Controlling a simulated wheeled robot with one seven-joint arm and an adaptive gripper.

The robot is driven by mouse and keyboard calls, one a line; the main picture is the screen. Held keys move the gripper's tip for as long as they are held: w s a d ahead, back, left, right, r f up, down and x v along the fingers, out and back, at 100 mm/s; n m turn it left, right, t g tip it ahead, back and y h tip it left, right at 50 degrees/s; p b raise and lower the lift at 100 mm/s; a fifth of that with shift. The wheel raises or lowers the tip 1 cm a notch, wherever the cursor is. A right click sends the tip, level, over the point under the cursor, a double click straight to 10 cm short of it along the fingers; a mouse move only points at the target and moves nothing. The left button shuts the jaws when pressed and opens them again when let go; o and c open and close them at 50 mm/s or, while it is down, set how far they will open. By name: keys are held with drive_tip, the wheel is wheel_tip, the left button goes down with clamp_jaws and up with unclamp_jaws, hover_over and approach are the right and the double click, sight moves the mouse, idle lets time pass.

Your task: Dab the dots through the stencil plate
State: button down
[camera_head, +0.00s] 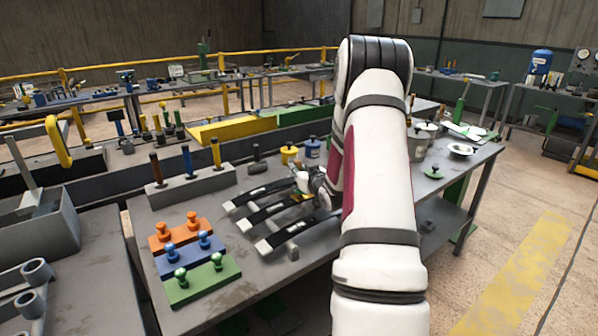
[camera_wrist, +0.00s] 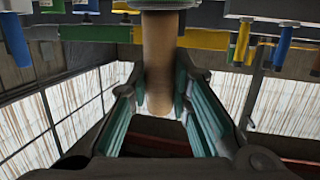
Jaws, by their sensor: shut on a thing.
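In the wrist view my gripper (camera_wrist: 161,88) has its teal-padded fingers closed on the sides of a tan-brown cylinder (camera_wrist: 160,50), which looks like a handle. Several dark strips with pale ends (camera_head: 275,241) lie side by side on the bench, partly under my arm. I cannot tell which thing is the stencil plate, and no dots are clear.
Orange (camera_head: 180,234), blue (camera_head: 191,256) and green (camera_head: 203,284) knobbed blocks sit front left on the bench. A grey rack (camera_head: 195,186) behind holds brown, blue and yellow handles. Yellow (camera_head: 290,155) and blue (camera_head: 312,148) pots stand behind the strips. Pale pots (camera_head: 418,147) stand right of my arm.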

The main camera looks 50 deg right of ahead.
sight(299, 161)
drive_tip(key=shift+f, duration=0.5)
idle(0.9)
drive_tip(key=shift+r+p, duration=1.7)
drive_tip(key=shift+r, duration=1.9)
drive_tip(key=shift+f, duration=0.1)
